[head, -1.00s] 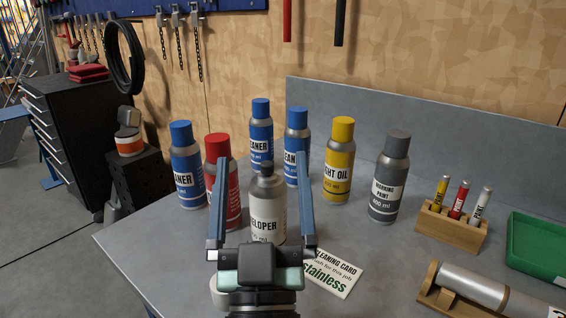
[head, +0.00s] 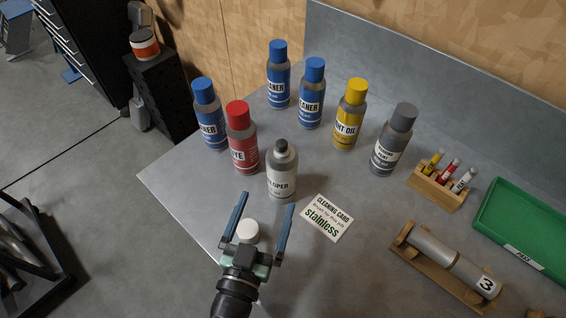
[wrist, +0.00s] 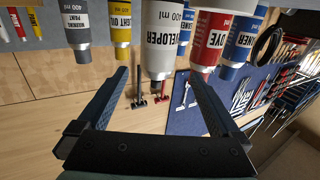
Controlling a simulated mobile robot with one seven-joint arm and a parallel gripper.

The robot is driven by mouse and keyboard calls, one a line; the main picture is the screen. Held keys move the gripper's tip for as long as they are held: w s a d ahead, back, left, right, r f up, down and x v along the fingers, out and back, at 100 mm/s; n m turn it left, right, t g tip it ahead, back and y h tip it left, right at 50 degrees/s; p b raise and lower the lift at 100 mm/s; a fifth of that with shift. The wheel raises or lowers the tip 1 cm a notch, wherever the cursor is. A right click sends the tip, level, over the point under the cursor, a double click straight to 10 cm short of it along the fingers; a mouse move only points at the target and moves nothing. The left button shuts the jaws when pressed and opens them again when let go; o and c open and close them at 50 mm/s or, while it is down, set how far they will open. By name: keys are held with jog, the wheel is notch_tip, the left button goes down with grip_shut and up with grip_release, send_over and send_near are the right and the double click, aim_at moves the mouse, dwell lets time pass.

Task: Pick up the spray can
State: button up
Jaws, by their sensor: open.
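Several spray cans stand upright on the grey bench, and the task does not say which one. The silver developer can (head: 282,179), with a dark nozzle and no cap, is nearest my gripper (head: 267,201). My gripper is open and empty, just in front of this can, its fingers pointing towards it. In the wrist view, which is upside down, the developer can (wrist: 164,40) shows between the fingers. Behind it are a red-capped dye can (head: 243,145), blue-capped cleaner cans (head: 208,120), a yellow-capped oil can (head: 348,120) and a grey marking paint can (head: 391,145).
A white round cap (head: 248,231) shows between my fingers in the head view. A cleaning card (head: 327,218) reading "stainless" lies right of the developer can. Further right are a wooden marker holder (head: 436,188), a cylinder on a wooden cradle (head: 405,246) and a green tray (head: 520,215).

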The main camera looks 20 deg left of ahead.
aim_at(276, 177)
jog(key=w, duration=0.6)
jog(key=shift+a, duration=0.4)
jog(key=shift+w+a+f, duration=0.1)
jog(key=shift+w+a, duration=0.05)
jog(key=shift+w, duration=2.65)
grip_shut()
